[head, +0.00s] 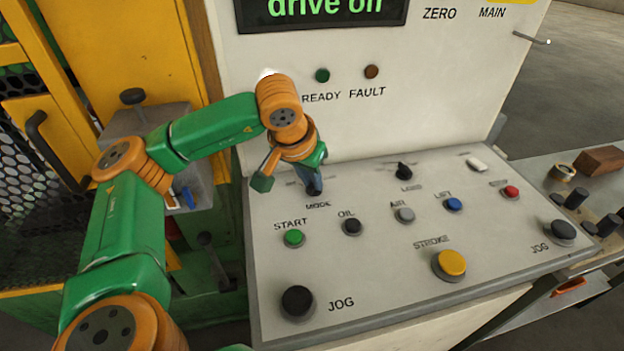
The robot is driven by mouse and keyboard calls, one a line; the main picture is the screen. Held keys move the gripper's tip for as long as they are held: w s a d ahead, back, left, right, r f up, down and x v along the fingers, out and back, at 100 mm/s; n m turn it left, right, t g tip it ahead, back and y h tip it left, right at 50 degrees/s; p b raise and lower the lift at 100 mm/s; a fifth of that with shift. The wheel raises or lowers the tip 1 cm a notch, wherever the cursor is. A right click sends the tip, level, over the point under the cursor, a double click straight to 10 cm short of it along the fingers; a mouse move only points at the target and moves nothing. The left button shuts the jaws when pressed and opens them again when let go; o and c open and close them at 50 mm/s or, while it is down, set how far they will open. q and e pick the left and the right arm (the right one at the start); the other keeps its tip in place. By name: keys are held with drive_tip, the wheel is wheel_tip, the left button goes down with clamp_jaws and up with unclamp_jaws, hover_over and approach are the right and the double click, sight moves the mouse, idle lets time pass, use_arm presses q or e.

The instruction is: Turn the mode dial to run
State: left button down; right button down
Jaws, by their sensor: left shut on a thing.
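The mode dial (313,191) is a small dark knob at the upper left of the sloped control panel, just above the label MODE. My left gripper (314,184) reaches down to it from above and is shut on it. The fingers and wrist cover most of the dial, so its pointer and position marks are hidden. The display (322,10) above reads "drive off". My right gripper is not in view.
The panel (370,275) carries a green START button (294,238), a dark OIL button (352,226), a yellow STROKE button (450,264), black JOG buttons (298,302) and another dark knob (404,171). A yellow guard frame (150,40) stands at left.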

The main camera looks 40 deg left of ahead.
use_arm(q)
drive_tip(key=shift+m, duration=0.3)
idle(0.4)
drive_tip(key=c, duration=0.9)
unclamp_jaws()
drive_tip(key=shift+o, duration=0.2)
drive_tip(key=v, duration=0.7)
drive_tip(key=shift+a, duration=0.2)
